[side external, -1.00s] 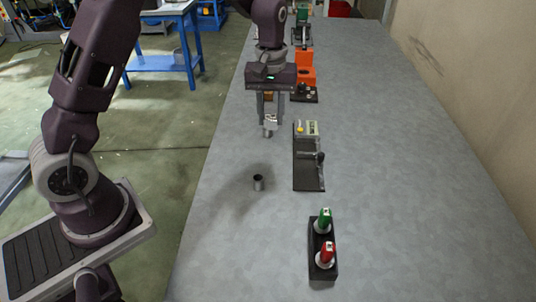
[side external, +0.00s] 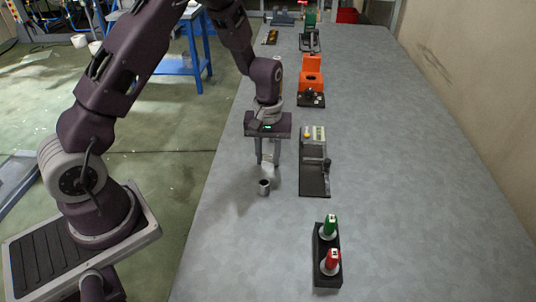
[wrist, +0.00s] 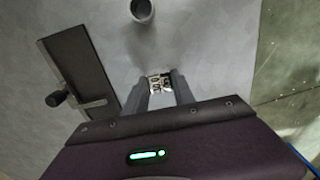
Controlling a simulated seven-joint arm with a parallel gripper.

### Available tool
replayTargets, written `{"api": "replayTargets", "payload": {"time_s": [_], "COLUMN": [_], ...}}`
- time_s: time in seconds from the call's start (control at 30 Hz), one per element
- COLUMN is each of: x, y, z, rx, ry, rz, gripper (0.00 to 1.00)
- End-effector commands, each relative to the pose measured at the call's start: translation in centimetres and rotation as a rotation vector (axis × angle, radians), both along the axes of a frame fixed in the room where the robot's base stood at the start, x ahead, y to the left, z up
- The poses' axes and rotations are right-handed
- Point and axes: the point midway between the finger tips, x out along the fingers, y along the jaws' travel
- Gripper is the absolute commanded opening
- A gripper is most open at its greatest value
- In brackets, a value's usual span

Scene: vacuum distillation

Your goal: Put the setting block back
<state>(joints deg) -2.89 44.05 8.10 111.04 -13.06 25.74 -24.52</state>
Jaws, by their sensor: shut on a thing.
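The setting block, a small silvery piece with dark markings, shows between my fingertips in the wrist view (wrist: 160,82). My gripper (side external: 267,162) is shut on it, pointing down over the grey bench. In the side view the fingers largely hide the block, and I cannot tell its exact height above the bench. A small dark-mouthed metal cup (side external: 264,188) stands upright just in front of my gripper; it also shows at the top of the wrist view (wrist: 142,10).
A dark plate with a lever (side external: 315,178) lies right of my gripper. A black stand (side external: 327,262) holds green and red-topped pieces nearer the camera. An orange device (side external: 311,80) stands farther back. The bench front left is clear.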

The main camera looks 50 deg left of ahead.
Motion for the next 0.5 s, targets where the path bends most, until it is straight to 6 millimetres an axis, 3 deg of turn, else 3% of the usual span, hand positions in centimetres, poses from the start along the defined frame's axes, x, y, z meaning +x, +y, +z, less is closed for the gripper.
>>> {"api": "replayTargets", "payload": {"time_s": [0.03,0.1,0.13,0.4,0.5], "x": [0.0,0.0,0.0,0.0,0.1], "y": [0.0,0.0,0.0,0.0,0.0], "z": [0.0,0.0,0.0,0.0,1.0], "rx": [0.000,0.000,0.000,0.000,0.001], "ry": [0.000,0.000,0.000,0.000,-0.004], "rz": [0.000,0.000,0.000,0.000,0.000], "gripper": [0.36,0.50,0.52,0.52,0.52]}}
